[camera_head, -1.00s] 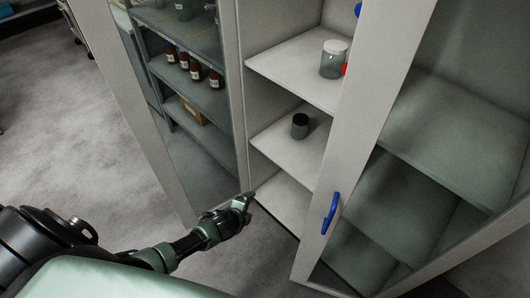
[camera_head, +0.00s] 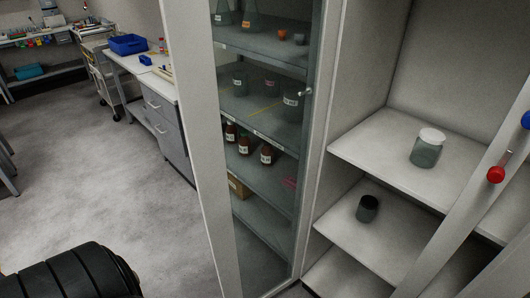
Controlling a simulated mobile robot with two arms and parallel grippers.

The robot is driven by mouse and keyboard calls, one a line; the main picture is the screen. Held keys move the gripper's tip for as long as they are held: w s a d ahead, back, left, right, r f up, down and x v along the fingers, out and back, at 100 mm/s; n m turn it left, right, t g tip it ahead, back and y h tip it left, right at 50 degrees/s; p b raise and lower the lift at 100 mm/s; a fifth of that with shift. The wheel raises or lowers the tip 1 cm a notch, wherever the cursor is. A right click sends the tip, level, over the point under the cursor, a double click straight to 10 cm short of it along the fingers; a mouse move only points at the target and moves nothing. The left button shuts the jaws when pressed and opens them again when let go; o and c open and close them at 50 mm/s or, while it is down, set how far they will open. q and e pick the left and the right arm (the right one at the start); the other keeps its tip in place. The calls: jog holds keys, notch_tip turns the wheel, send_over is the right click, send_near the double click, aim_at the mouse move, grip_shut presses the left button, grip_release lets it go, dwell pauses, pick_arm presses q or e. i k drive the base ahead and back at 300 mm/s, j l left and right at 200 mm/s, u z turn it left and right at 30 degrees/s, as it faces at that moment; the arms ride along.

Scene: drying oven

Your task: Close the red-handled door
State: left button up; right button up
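A red rounded handle-like piece (camera_head: 496,174) shows at the right, against a slanting pale door frame (camera_head: 455,235). A blue rounded piece (camera_head: 526,120) is at the right edge above it. I cannot tell for certain which door the red piece belongs to. A glass door or panel with a white frame (camera_head: 205,150) stands left of the open shelves, with a small metal piece (camera_head: 306,92) near its right side. Neither of my grippers is in view; only a black part of my arm shows at bottom left.
A lidded glass jar (camera_head: 426,152) and a dark cup (camera_head: 367,208) stand on the open shelves. Brown bottles (camera_head: 267,154) and flasks show through the glass. A bench with a blue tray (camera_head: 128,45) is at the back left. The grey floor at left is clear.

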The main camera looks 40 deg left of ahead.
aim_at(187, 24)
jog(key=j+z, duration=0.2)
jog(key=j, duration=0.35)
jog(key=j+z, duration=0.2)
jog(key=j, duration=0.3)
jog(key=j+z, duration=0.2)
jog(key=j, duration=0.35)
jog(key=j+z, duration=0.2)
jog(key=j, duration=0.35)
jog(key=k+j+z, duration=0.2)
jog(key=j, duration=0.3)
jog(key=k+j+z, duration=0.2)
jog(key=j, duration=0.65)
jog(key=k+j+z, duration=0.15)
jog(key=j, duration=0.2)
jog(key=k+j+z, duration=0.15)
jog(key=k+j, duration=0.3)
jog(key=j, duration=0.1)
